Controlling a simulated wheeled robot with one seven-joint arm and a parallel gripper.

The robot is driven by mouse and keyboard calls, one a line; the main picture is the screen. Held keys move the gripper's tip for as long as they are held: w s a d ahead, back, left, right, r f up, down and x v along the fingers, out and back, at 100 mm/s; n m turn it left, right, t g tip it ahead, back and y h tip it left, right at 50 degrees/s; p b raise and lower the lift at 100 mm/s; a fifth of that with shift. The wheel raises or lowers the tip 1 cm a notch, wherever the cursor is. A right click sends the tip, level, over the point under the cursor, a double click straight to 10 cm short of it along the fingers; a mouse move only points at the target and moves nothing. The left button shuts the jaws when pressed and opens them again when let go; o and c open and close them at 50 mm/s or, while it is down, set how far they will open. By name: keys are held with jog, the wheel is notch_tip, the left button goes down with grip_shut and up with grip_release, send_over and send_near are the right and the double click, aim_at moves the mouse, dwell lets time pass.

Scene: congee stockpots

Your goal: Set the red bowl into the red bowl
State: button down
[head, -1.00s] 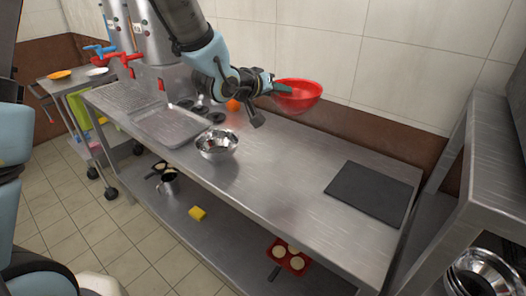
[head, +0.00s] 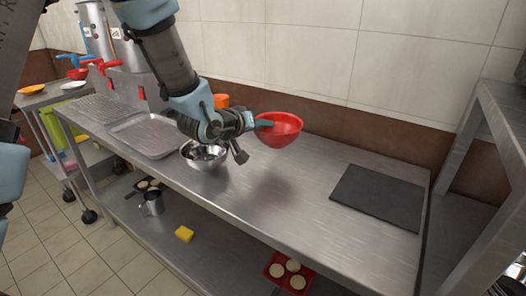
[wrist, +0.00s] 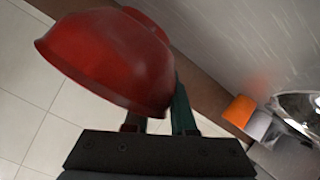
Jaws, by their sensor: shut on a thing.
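My gripper (head: 263,124) is shut on the rim of a red bowl (head: 282,130) and holds it in the air above the steel counter. In the wrist view the bowl (wrist: 105,60) fills the upper left, tilted in the picture, with the gripper's fingers (wrist: 160,118) at its near edge. A second small red shape (head: 77,74), which looks like a bowl, stands at the far left on the cart, partly hidden behind the blue tap. My gripper is far to the right of it.
A steel bowl (head: 204,154) stands on the counter below my arm, with an orange object (head: 221,100) behind it. A black board (head: 378,197) lies at right; the counter between is clear. The cart (head: 40,97) holds orange and white plates. A shelf unit stands at far right.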

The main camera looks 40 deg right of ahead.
jog(key=shift+f+p, duration=0.45)
jog(key=shift+f, duration=2.7)
jog(key=shift+f, duration=0.15)
jog(key=c, duration=0.7)
grip_release()
jog(key=shift+c, duration=0.2)
